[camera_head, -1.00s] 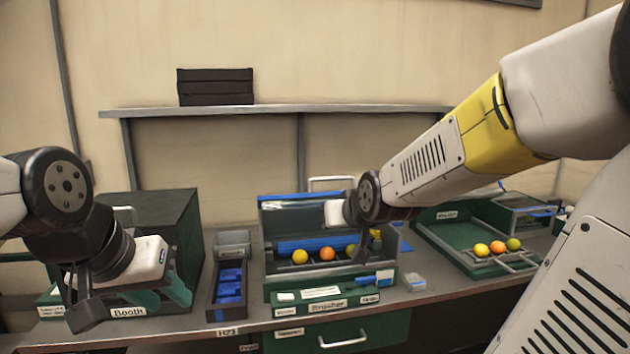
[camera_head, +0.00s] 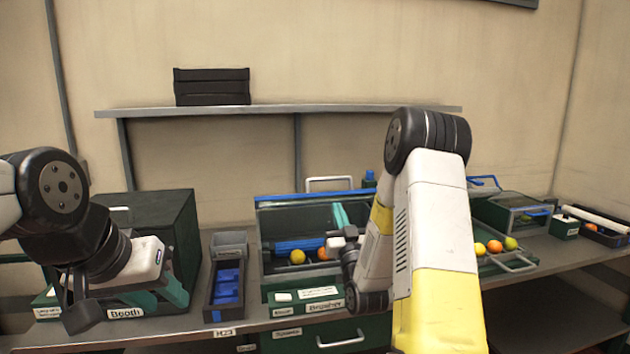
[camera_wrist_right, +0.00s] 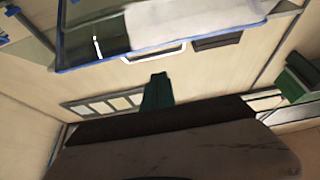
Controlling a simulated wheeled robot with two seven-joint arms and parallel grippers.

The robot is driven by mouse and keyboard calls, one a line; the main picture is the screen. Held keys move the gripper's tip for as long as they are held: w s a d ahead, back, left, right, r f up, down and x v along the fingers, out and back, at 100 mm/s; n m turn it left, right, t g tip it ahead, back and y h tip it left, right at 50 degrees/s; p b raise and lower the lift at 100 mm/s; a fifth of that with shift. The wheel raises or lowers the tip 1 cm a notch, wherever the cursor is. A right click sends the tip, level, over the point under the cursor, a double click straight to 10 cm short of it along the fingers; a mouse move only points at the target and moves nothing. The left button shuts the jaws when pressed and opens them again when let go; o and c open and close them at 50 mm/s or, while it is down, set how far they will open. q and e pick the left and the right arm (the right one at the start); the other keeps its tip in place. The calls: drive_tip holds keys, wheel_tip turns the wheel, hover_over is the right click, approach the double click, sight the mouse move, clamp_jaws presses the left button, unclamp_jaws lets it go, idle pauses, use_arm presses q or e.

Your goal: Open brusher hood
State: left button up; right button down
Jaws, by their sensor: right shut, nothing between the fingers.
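The brusher (camera_head: 318,307) is a green box in the middle of the bench. Its glass hood (camera_head: 290,218), edged in blue, stands raised at the back, with a white handle (camera_head: 330,183) behind its top edge. The hood's glass (camera_wrist_right: 200,42) and the handle (camera_wrist_right: 157,53) also show in the right wrist view. My right gripper (camera_head: 341,215) is shut and empty, fingers pointing up in front of the hood; contact is unclear. Its closed fingers show in the wrist view (camera_wrist_right: 157,92). My left gripper (camera_head: 162,296) appears open and empty before the booth.
A yellow fruit (camera_head: 297,257) and an orange one (camera_head: 323,254) lie in the brusher; my right arm hides its right part. The dark green booth (camera_head: 160,235) and a tray with blue pieces (camera_head: 228,285) stand left. More fruit (camera_head: 495,246) lies at right.

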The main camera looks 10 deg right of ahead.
sight(327, 179)
drive_tip(key=x, duration=1.2)
drive_tip(key=shift+r, duration=0.15)
drive_tip(key=shift+w+r, duration=0.2)
drive_tip(key=shift+w, duration=0.45)
